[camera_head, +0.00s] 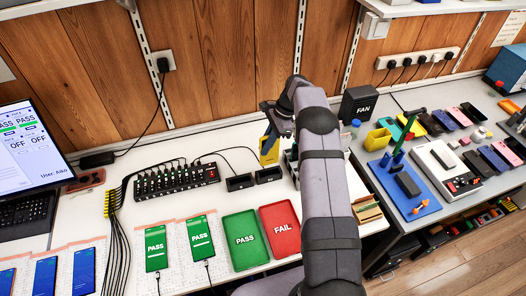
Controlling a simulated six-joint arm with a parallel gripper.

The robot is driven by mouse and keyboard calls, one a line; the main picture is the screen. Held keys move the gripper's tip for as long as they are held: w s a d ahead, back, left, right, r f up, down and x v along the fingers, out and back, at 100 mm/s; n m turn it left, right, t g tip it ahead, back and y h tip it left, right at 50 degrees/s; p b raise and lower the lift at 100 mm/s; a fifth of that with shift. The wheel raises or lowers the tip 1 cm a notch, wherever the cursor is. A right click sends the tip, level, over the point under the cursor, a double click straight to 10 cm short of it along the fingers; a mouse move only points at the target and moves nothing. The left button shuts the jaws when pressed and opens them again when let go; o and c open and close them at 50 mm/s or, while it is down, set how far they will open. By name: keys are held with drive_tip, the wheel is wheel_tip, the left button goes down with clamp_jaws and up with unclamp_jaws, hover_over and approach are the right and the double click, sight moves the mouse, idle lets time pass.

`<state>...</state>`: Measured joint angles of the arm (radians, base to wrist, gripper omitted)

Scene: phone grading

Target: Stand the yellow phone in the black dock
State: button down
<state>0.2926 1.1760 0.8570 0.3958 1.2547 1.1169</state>
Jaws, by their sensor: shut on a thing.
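The yellow phone (268,152) is upright, a little right of the picture's middle, in front of the wooden wall. My gripper (269,132) is shut on its upper part from above; the dark wrist and arm hide some of the hold. Two small black docks stand on the white bench: a left one (240,183) and a right one (268,175). The phone's lower edge is just above or behind the right dock. I cannot tell whether it touches the dock or the bench.
A black multi-port hub (176,181) with cables stands left of the docks. A green PASS tray (246,240) and a red FAIL tray (281,231) lie in front. Green-screened phones (156,248) lie further left. My arm covers the bench right of the docks.

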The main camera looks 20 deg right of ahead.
sight(263, 165)
drive_tip(key=shift+f, duration=0.1)
drive_tip(key=shift+f+b, duration=1.35)
drive_tip(key=shift+f, duration=0.65)
drive_tip(key=shift+f+b, duration=0.4)
drive_tip(key=shift+f, duration=0.05)
drive_tip(key=shift+f, duration=0.35)
drive_tip(key=shift+f+b, duration=0.25)
drive_tip(key=shift+b, duration=0.2)
idle(0.6)
drive_tip(key=shift+f, duration=0.35)
drive_tip(key=shift+f+b, duration=0.2)
drive_tip(key=shift+b, duration=0.15)
drive_tip(key=shift+f+b, duration=0.4)
drive_tip(key=shift+f, duration=0.1)
